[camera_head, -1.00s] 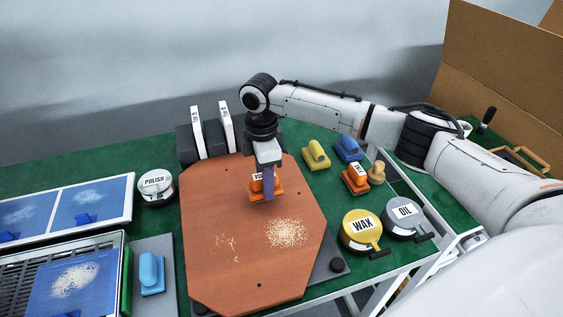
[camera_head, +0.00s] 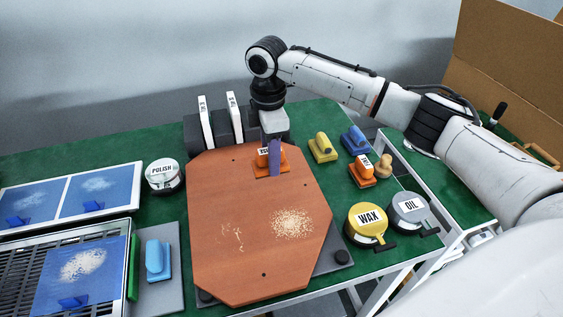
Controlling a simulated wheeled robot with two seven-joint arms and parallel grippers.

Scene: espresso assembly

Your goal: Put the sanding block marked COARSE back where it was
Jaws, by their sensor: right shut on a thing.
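My right gripper (camera_head: 274,155) is shut on an orange sanding block (camera_head: 262,168), over the far part of the brown wooden board (camera_head: 230,200). The block's white label is partly covered by a finger, so I cannot read its word. I cannot tell whether the block touches the board. A second orange block (camera_head: 362,177) with a white label sits on the green table to the right; its word is too small to read. My left gripper is not in view.
Right of the board are a yellow block (camera_head: 322,149), a blue block (camera_head: 355,142), a wooden knob (camera_head: 384,169), a WAX tin (camera_head: 366,220) and an OIL tin (camera_head: 409,208). A POLISH tin (camera_head: 162,175) stands left. Two white-fronted pieces (camera_head: 206,122) stand behind the board.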

